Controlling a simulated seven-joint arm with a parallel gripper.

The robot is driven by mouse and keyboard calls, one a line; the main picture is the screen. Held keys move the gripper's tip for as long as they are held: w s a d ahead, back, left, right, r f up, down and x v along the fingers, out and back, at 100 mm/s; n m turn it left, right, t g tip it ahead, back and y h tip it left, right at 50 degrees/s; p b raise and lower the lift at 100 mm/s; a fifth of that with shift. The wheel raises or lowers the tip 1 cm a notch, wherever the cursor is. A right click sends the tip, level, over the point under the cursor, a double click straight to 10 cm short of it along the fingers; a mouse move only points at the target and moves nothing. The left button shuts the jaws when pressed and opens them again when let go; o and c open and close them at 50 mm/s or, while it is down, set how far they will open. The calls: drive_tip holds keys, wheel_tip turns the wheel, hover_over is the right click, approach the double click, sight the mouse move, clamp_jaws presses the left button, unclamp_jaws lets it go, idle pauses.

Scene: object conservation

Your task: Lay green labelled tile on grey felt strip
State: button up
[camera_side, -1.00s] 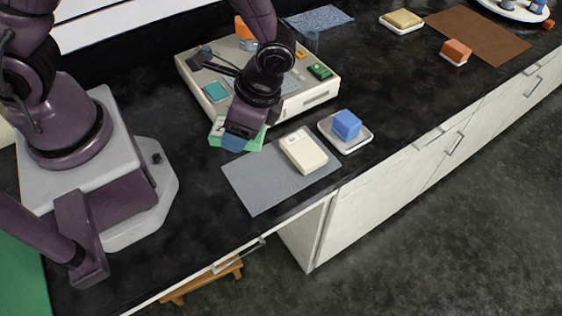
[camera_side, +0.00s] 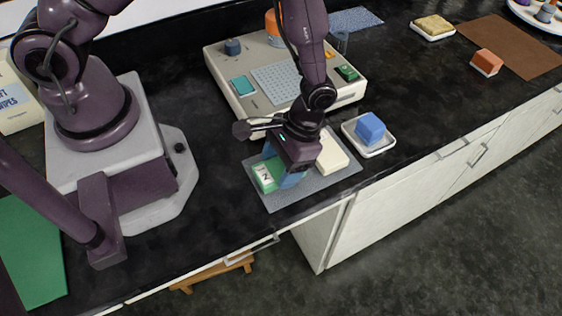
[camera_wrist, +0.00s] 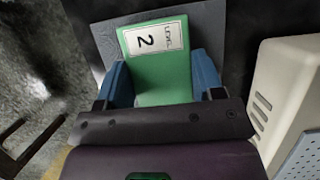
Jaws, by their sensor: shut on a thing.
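The green labelled tile (camera_side: 262,176) has a white label with a "2". My gripper (camera_side: 281,172) is shut on it, with a blue finger on each side, over the left end of the grey felt strip (camera_side: 311,188). In the wrist view the tile (camera_wrist: 161,65) lies between the blue fingers of my gripper (camera_wrist: 160,80), and the felt strip (camera_wrist: 208,22) shows behind it. The tile looks low over the felt; I cannot tell whether it touches. The tile's near part is hidden by my gripper.
A cream block (camera_side: 331,153) lies on the felt, right of my gripper. A blue block (camera_side: 370,128) stands on a white dish (camera_side: 386,145) further right. A beige panel device (camera_side: 226,62) stands behind. The counter's front edge is close to the felt.

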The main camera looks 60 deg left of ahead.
drive_tip(key=shift+f, duration=0.25)
drive_tip(key=shift+f, duration=0.2)
drive_tip(key=o, duration=0.9)
drive_tip(key=shift+f, duration=0.1)
drive_tip(key=shift+o, duration=0.4)
drive_tip(key=shift+w+r, duration=0.1)
drive_tip(key=shift+r, duration=0.35)
drive_tip(key=shift+o, duration=0.4)
drive_tip(key=v, duration=1.2)
drive_tip(key=shift+r, duration=0.25)
drive_tip(key=a+r+t, duration=0.3)
drive_tip(key=a+r, duration=0.1)
drive_tip(key=r, duration=0.5)
drive_tip(key=s+a+r+t, duration=0.7)
drive_tip(key=s+r, duration=0.4)
drive_tip(key=r, duration=0.2)
drive_tip(key=shift+a+r, duration=0.35)
drive_tip(key=shift+a, duration=0.15)
